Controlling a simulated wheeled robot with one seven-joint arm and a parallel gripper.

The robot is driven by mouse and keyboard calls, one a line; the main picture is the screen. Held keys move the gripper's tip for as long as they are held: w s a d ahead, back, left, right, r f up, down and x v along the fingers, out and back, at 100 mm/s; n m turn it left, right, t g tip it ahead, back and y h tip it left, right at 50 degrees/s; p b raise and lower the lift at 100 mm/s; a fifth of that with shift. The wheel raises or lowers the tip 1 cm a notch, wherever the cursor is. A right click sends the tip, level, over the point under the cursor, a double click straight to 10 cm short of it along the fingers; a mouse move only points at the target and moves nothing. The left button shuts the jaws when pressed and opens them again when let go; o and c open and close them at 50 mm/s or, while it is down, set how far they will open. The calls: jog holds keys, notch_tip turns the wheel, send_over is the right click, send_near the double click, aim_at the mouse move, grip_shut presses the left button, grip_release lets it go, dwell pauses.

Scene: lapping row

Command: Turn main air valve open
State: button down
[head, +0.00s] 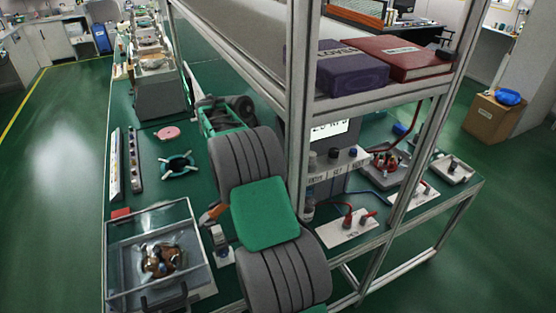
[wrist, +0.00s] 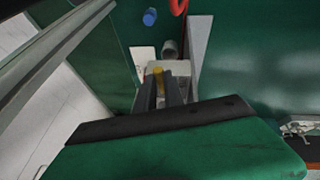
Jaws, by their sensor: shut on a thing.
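My gripper (wrist: 159,80) shows in the wrist view with its two dark fingers close together. They are shut on a small yellow piece, which I take to be the handle of the main air valve (wrist: 158,71). A pale grey block sits right behind the yellow piece, with a grey cylinder beyond it. The fingers hide most of the handle, so its angle cannot be told.
A shelf post (head: 299,110) stands close to the right of my arm. The shelf holds a purple box (head: 345,72) and a red book (head: 405,58). A clear-walled tray (head: 118,255) lies at the bench's near left. A red hose (wrist: 178,6) shows beyond the gripper.

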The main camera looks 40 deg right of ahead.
jog(key=shift+w+d+m+g+p, duration=0.1)
jog(key=shift+w+m+g+p, duration=0.2)
jog(key=shift+m+p, duration=0.75)
jog(key=shift+n, duration=0.25)
jog(key=c, duration=1.5)
grip_release()
jog(key=shift+o, duration=0.2)
